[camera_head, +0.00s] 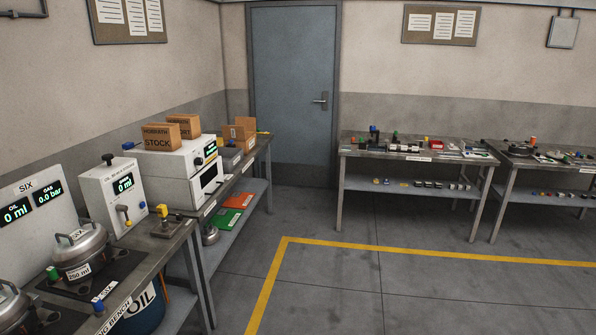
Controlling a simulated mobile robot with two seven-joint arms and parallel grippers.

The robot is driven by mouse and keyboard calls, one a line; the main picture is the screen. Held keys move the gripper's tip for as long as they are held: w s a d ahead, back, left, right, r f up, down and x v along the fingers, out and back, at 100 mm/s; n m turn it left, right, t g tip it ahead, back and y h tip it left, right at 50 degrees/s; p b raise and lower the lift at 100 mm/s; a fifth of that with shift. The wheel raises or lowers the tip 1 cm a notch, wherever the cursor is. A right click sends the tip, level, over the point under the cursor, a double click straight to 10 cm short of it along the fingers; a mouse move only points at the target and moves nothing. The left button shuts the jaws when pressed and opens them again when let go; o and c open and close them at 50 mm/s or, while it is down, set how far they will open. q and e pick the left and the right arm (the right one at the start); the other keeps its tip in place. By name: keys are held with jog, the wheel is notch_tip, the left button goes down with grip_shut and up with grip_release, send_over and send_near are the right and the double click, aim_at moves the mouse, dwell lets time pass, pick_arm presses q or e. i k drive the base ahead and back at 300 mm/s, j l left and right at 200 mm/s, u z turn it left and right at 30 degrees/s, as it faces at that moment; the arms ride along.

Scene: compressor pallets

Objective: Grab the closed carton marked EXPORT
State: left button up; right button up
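Two brown cartons sit on top of the white machine on the left bench. The nearer carton (160,138) reads STOCK and looks closed. Behind it and to its right stands a second carton (187,125), partly hidden by the first; only the end of its lower word, about "ORT", shows, which fits EXPORT. Its top looks closed. A third brown carton (240,131) stands farther back on the bench, with flaps that seem raised; its marking is unreadable. Neither of my grippers is in view.
The white machine (178,168) stands on the left bench, with a smaller dispenser (115,195) and round metal pots (80,249) nearer. A worktable (345,150) with small parts stands at the back. The floor (330,290) with yellow lines is clear.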

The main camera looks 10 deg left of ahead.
aim_at(189, 124)
jog(key=i, duration=4)
jog(key=i+l+u, duration=0.1)
jog(key=i, duration=1.25)
jog(key=i+l, duration=0.15)
jog(key=i, duration=1.2)
jog(key=u, duration=0.4)
jog(key=i+u, duration=0.1)
jog(key=u, duration=0.75)
jog(key=i+l+u, duration=0.1)
jog(key=u, duration=2.15)
